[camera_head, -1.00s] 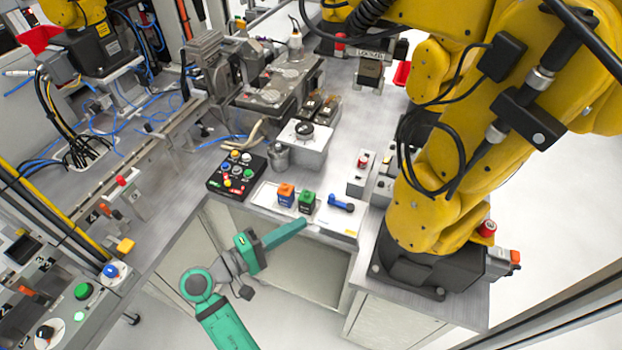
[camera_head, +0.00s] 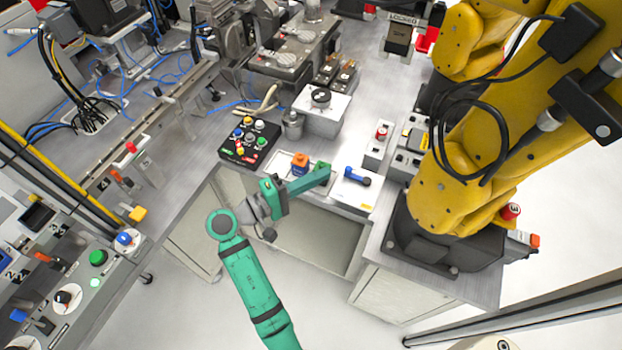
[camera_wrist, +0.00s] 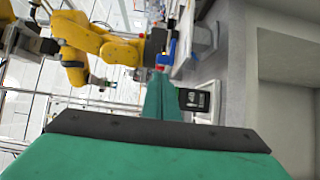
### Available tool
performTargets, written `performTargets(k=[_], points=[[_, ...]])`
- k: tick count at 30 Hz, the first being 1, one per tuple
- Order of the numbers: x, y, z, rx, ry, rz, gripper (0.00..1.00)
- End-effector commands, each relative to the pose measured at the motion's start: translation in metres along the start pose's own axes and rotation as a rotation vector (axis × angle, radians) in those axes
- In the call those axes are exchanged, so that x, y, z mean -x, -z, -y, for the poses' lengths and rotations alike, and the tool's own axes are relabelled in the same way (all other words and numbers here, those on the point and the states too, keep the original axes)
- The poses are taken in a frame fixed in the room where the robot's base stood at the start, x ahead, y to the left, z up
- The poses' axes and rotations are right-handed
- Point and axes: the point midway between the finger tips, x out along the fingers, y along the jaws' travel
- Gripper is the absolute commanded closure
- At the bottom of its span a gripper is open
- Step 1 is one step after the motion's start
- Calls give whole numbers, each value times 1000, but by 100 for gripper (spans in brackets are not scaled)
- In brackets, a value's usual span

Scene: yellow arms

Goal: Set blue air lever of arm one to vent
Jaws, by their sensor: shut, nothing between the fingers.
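The blue lever (camera_head: 357,176) lies on a white base plate (camera_head: 352,194) near the bench's front edge, just left of the yellow arm's black foot. Its handle runs roughly sideways in the head view. It also shows in the wrist view as a small blue piece (camera_wrist: 172,48) beyond the fingertips. My green gripper (camera_head: 326,172) is shut and empty. In the wrist view the fingers (camera_wrist: 160,78) point ahead together. Any lettering by the lever is too small to read.
An orange-topped blue block (camera_head: 300,164) stands left of my gripper's tip. A button box (camera_head: 249,141) is further left. A red-button box (camera_head: 379,136) stands behind the lever. The large yellow arm (camera_head: 445,200) rises close on the right. The floor in front is open.

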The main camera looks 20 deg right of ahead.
Motion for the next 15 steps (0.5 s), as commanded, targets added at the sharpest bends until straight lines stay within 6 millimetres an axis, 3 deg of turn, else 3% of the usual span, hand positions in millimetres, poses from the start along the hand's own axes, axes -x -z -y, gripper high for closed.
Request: performTargets(k=[6,15], points=[[-35,0,0,-1,0,1,100],[-55,0,0,-1,0,-1,100]])
